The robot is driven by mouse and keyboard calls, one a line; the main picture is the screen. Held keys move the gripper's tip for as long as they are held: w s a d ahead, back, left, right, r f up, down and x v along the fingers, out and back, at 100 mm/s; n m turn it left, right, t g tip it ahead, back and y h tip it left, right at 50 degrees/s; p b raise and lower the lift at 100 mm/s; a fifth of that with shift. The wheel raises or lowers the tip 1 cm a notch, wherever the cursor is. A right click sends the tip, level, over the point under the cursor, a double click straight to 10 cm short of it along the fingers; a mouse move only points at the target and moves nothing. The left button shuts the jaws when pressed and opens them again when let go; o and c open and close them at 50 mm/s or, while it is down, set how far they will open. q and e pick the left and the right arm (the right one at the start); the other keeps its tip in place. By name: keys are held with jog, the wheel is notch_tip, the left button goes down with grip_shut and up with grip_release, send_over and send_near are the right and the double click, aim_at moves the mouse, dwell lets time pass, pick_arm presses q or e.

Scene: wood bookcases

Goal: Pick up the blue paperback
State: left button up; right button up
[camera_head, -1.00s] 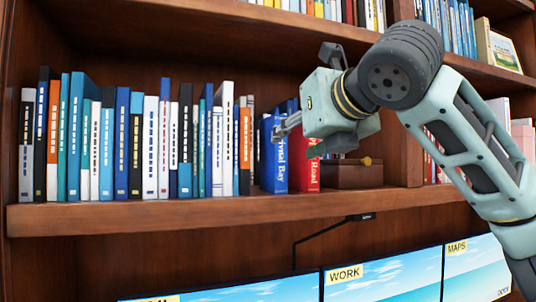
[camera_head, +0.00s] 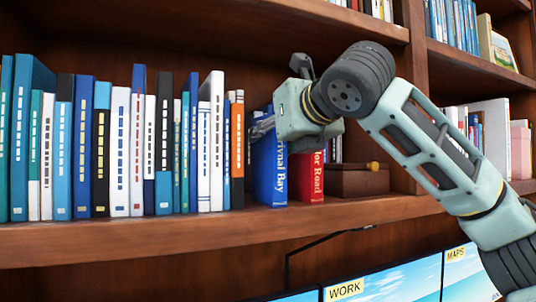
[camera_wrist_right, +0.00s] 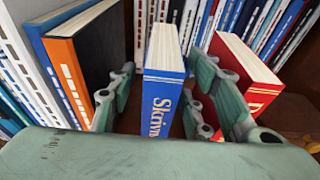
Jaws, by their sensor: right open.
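The blue paperback (camera_head: 270,175), with pale lettering on its spine, stands upright on the wooden shelf. In the right wrist view the blue paperback (camera_wrist_right: 164,98) shows its spine and pale page edges. My right gripper (camera_head: 264,130) is at the upper part of the book in the head view and hides some of it. In the right wrist view my right gripper (camera_wrist_right: 162,85) is open, with one finger on each side of the book. A gap shows on the left; contact on the right is unclear. My left gripper is out of view.
A red book (camera_head: 310,180) stands just right of the blue one, close to my right finger. An orange-spined book (camera_head: 238,155) ends the tight row on the left. A brown wooden box (camera_head: 358,180) sits further right. The shelf above (camera_head: 330,15) limits the room overhead.

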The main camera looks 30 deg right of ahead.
jog(key=shift+w+f, duration=0.1)
jog(key=shift+w, duration=0.7)
jog(key=shift+w+f, duration=0.1)
jog(key=shift+w, duration=0.4)
jog(key=shift+d, duration=0.1)
jog(key=c, duration=0.8)
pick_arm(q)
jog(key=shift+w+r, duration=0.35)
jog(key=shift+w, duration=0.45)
pick_arm(e)
grip_shut()
